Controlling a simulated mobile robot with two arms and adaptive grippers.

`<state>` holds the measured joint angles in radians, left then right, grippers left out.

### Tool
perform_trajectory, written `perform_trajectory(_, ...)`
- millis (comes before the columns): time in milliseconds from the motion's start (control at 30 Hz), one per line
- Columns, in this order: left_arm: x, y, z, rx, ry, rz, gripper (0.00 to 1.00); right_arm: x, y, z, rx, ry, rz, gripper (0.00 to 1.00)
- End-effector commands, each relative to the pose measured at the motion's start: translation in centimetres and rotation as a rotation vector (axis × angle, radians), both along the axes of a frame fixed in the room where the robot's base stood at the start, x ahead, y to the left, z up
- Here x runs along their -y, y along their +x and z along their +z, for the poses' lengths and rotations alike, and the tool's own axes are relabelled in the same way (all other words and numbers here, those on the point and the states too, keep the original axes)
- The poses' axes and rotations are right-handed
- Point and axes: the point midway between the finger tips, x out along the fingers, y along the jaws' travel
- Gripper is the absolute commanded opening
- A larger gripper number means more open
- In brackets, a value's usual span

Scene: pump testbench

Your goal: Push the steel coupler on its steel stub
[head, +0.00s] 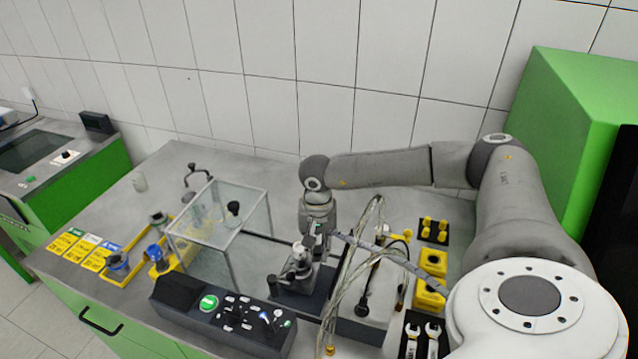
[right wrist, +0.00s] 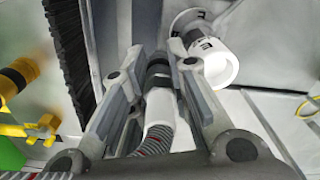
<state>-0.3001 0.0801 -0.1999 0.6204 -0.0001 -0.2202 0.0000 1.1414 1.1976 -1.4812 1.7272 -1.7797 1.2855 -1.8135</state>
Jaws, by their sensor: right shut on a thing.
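My right gripper (head: 315,238) points down over the bench, just behind and above the pump unit (head: 298,262). In the right wrist view its fingers (right wrist: 160,62) are shut on the pale coupler (right wrist: 160,108), which has a dark collar and a ribbed hose (right wrist: 155,143) at its near end. A pale round fitting (right wrist: 206,48) with an open end stands just right of the fingers, apart from the coupler. I cannot tell whether it is the steel stub. The coupler's far end is hidden between the fingers. My left gripper is not in view.
A glass enclosure (head: 215,232) stands left of the pump, with a control panel (head: 225,312) in front. Looped hoses (head: 350,275) hang close to the right of the gripper. Yellow holders (head: 430,275) and a dark tray (head: 424,338) lie further right.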

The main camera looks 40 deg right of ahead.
Motion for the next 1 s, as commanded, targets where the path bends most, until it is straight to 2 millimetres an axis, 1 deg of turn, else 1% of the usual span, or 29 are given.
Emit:
perform_trajectory(33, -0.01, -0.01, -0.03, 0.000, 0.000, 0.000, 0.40, -0.31, 0.22, -0.05, 0.007, 0.006, 0.003, 0.00)
perform_trajectory(100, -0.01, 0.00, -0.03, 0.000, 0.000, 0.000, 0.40, -0.31, 0.21, -0.06, 0.007, 0.006, 0.003, 0.00)
perform_trajectory(133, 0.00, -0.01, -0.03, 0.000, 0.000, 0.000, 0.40, -0.32, 0.20, -0.06, 0.006, 0.006, 0.003, 0.20)
perform_trajectory(300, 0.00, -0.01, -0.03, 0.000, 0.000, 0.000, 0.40, -0.34, 0.20, -0.08, 0.006, 0.006, 0.004, 0.42)
perform_trajectory(867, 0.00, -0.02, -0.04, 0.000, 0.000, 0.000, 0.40, -0.50, 0.21, -0.06, 0.006, 0.008, 0.005, 0.43)
perform_trajectory(1000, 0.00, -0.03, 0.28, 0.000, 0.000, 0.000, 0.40, -0.52, 0.24, 0.42, 0.007, 0.009, 0.005, 0.43)
